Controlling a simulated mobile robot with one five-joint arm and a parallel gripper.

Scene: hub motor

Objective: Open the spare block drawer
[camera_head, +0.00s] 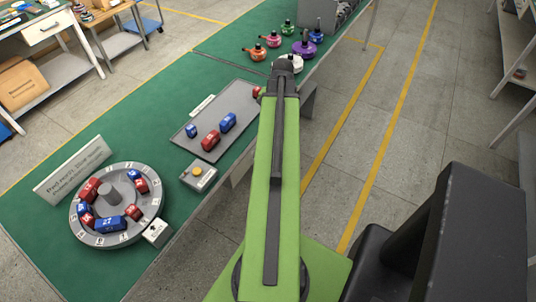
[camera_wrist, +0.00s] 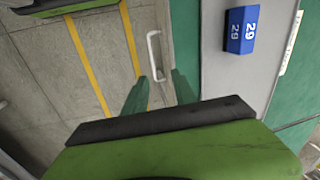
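A pale bar handle (camera_wrist: 153,52) shows in the wrist view, standing out beside the edge of the green-topped bench. The drawer front behind it is seen nearly edge-on, so I cannot make out how far it is open. My gripper (camera_wrist: 160,78) is open, with its two green fingers apart. In the picture the near end of the handle lies between the fingertips; I cannot tell whether they touch it or are at its depth. In the head view my green arm hides the gripper and the handle.
A grey tray (camera_head: 181,138) on the bench holds red and blue blocks; a blue block marked 29 (camera_wrist: 242,30) shows in the wrist view. A round numbered dial (camera_head: 78,208) with blocks and a yellow-button box (camera_head: 198,177) stand nearer. Colourful knobbed pieces stand farther along.

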